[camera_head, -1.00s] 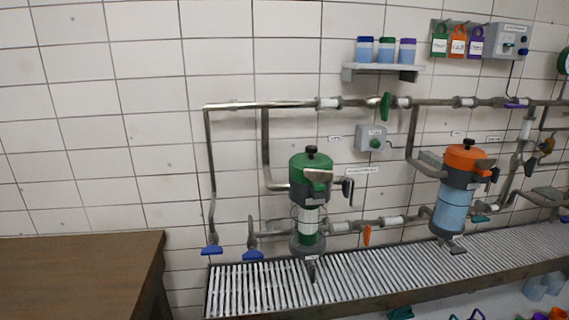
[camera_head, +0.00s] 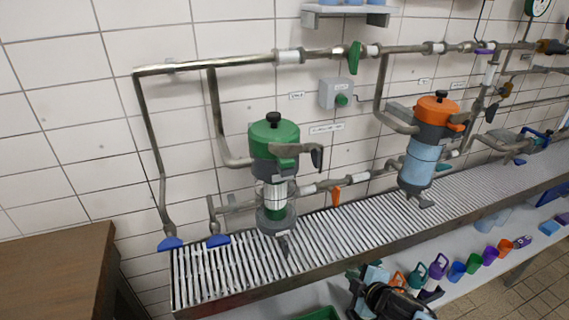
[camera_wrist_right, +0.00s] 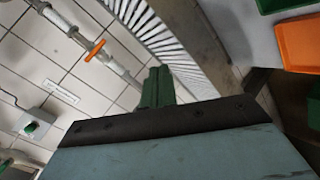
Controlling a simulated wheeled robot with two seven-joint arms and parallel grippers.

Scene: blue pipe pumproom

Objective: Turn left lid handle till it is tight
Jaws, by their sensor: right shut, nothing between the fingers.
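The left canister has a green lid (camera_head: 273,138) with a black knob on top. A grey lid handle (camera_head: 298,149) sticks out to the right from its front, with a dark bent end. The canister stands upright above the slatted shelf. My right gripper (camera_head: 354,279) is low at the bottom of the head view, in front of the shelf and well below and right of the handle, touching neither. In the right wrist view its green fingers (camera_wrist_right: 157,88) are together and empty. The lid handle is not visible there. My left gripper is out of view.
An orange-lidded canister (camera_head: 437,110) stands to the right. Pipes with blue valve handles (camera_head: 171,244) run along the tiled wall. The slatted shelf (camera_head: 345,226) spans the front; coloured cups (camera_head: 457,271) sit on a lower surface. A brown table (camera_head: 55,270) is at left.

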